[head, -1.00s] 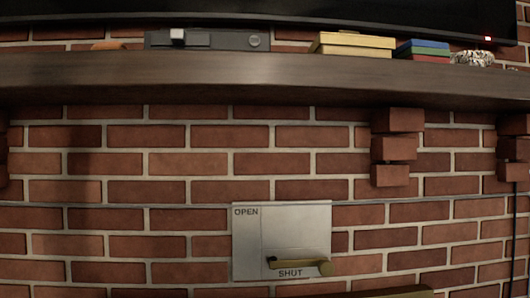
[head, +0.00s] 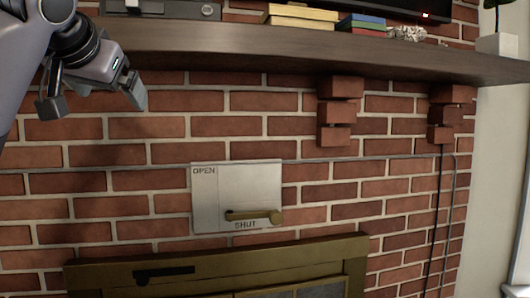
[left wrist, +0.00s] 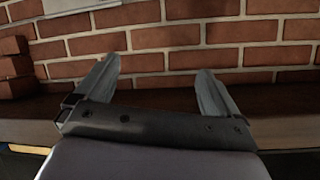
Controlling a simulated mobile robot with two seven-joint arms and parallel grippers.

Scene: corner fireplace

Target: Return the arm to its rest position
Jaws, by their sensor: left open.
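My left gripper (head: 95,104) comes in at the upper left of the head view, in front of the brick wall and just below the mantel. Its fingers are spread apart with nothing between them. In the left wrist view its two fingers (left wrist: 155,88) stand wide apart against the bricks. A metal damper plate (head: 240,185) marked OPEN and SHUT is on the wall, right of and below the gripper and apart from it. Its brass handle (head: 254,216) lies level beside the SHUT label. My right gripper is not in view.
The wooden mantel (head: 300,48) runs across above the plate. On it are yellow boxes (head: 300,17), blue and red books (head: 362,24) and a grey device (head: 165,8). Brick corbels (head: 336,110) jut out below. The brass fireplace front (head: 220,262) is at the bottom.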

